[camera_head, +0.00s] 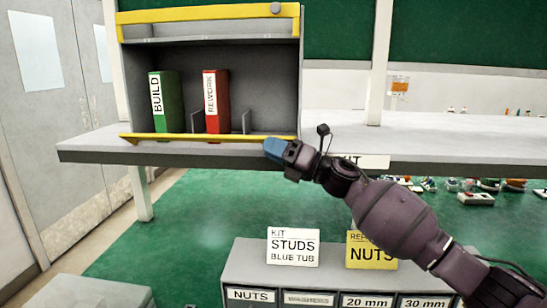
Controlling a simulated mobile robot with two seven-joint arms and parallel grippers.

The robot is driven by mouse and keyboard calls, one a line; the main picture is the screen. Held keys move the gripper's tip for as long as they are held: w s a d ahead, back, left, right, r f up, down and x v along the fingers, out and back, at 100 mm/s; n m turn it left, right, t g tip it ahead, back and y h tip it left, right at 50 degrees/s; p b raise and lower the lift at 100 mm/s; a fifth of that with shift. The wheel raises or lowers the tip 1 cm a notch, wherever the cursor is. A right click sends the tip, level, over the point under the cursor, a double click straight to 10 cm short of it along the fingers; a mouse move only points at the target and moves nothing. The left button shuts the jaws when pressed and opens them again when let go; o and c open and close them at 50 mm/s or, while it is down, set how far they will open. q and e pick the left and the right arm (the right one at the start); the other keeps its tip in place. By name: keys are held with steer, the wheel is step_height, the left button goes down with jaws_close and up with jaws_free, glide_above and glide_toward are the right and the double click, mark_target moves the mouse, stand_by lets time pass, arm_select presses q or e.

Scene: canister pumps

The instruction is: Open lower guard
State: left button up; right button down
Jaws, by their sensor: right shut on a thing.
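A grey cabinet (265,80) stands on a grey shelf board. Its lower guard (190,137) is a thin yellow bar running along the bottom front of the opening, near the front edge of the board. My right gripper (275,149) has blue fingertips and is at the bar's right end. It is shut there on the guard, and its fingers hide the exact contact. An upper yellow guard (210,14) spans the top of the opening. My left gripper is not in view.
A green BUILD binder (169,100) and a red REWORK binder (217,100) stand inside the cabinet. Below is a green surface with labelled bins (320,270) at the front. Small parts (475,198) lie at the right. Grey doors (60,110) are at the left.

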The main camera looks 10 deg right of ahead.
steer(key=shift+f+n+b, duration=0.4)
steer(key=shift+n+b, duration=0.05)
steer(key=shift+n, duration=0.05)
steer(key=shift+r, duration=0.2)
steer(key=c, duration=0.9)
jaws_free()
steer(key=shift+c, duration=0.2)
steer(key=b+v, duration=0.1)
steer(key=v, duration=1)
